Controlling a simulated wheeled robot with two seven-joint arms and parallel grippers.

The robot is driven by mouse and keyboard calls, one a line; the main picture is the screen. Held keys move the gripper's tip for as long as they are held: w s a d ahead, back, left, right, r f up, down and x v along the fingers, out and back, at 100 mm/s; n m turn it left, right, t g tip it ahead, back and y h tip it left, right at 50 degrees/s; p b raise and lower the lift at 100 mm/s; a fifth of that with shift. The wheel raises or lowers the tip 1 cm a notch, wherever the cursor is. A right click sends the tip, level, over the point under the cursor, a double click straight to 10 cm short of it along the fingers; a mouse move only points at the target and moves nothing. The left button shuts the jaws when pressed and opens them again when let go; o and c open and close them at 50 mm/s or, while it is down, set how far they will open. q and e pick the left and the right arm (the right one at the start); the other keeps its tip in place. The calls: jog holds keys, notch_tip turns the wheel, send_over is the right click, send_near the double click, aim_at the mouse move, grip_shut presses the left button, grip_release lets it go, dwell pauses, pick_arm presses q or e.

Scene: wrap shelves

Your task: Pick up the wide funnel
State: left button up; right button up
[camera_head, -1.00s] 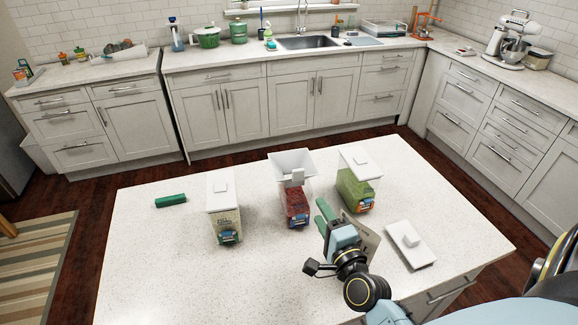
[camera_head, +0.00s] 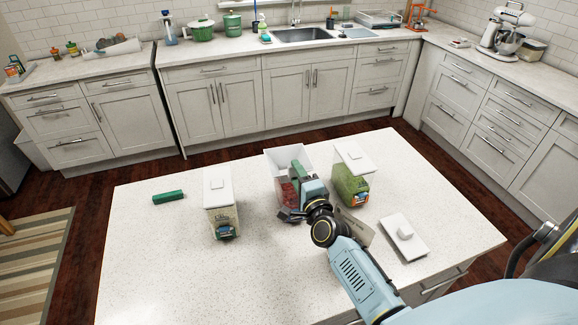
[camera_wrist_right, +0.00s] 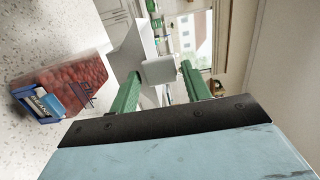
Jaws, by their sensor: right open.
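The wide funnel (camera_head: 282,156) is white and sits on top of a clear container of red beans (camera_head: 287,191) on the island counter. In the right wrist view its white flared body (camera_wrist_right: 126,52) and square tab (camera_wrist_right: 160,71) show above the red-bean container (camera_wrist_right: 72,82). My right gripper (camera_head: 297,171) is at the funnel, partly covering it and the container. In the right wrist view the green fingers of my right gripper (camera_wrist_right: 162,72) are open, with the tab showing between their tips; contact is unclear. My left gripper is not in view.
A white-lidded container (camera_head: 221,205) stands left, and a green-filled one (camera_head: 351,175) close on the right. A loose white lid (camera_head: 404,237) lies front right, beside a flat card (camera_head: 355,226). A green object (camera_head: 168,196) lies far left. The counter's front left is clear.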

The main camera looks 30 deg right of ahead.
jog(key=shift+w, duration=0.15)
jog(key=c, duration=0.8)
